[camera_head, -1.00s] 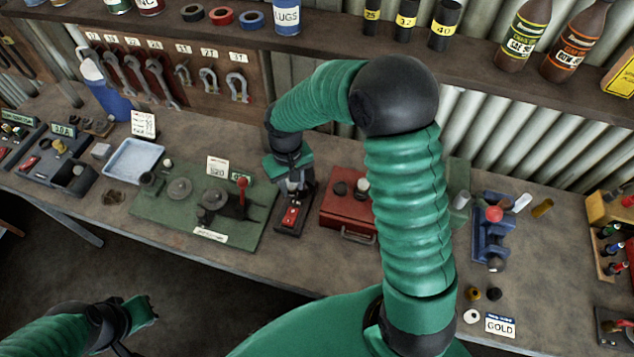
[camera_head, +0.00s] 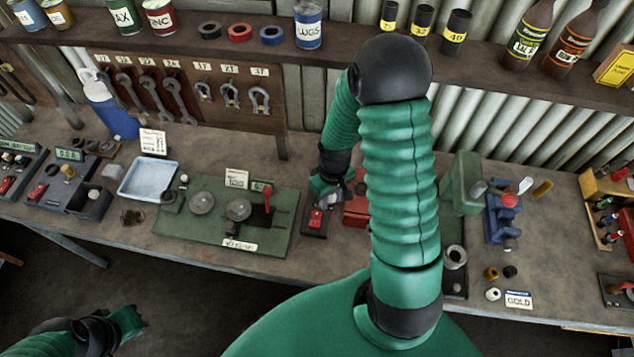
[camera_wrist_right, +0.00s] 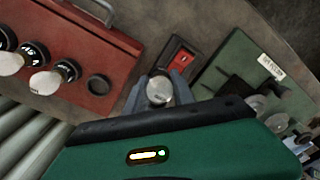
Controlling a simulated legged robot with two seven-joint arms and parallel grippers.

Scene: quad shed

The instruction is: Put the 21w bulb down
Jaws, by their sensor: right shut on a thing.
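My right gripper (camera_head: 336,190) is over the rear part of a small black stand with a red switch (camera_head: 316,217), left of a red box (camera_head: 356,208). In the right wrist view its fingers (camera_wrist_right: 160,88) are shut on a round, silvery glass bulb (camera_wrist_right: 159,91), seen end-on. The 21w marking cannot be read. The stand's red switch also shows there (camera_wrist_right: 184,59), just beyond the bulb. I cannot tell whether the bulb touches the stand. My left gripper (camera_head: 136,322) hangs at the lower left, off the bench; its jaws are unclear.
In the wrist view the red box (camera_wrist_right: 100,45) holds labelled bulbs (camera_wrist_right: 52,78) and has an empty round socket (camera_wrist_right: 97,86). A green board (camera_head: 222,238) with a red lever is left of the stand. A blue vise (camera_head: 502,222) stands to the right. My right arm hides the bench's middle.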

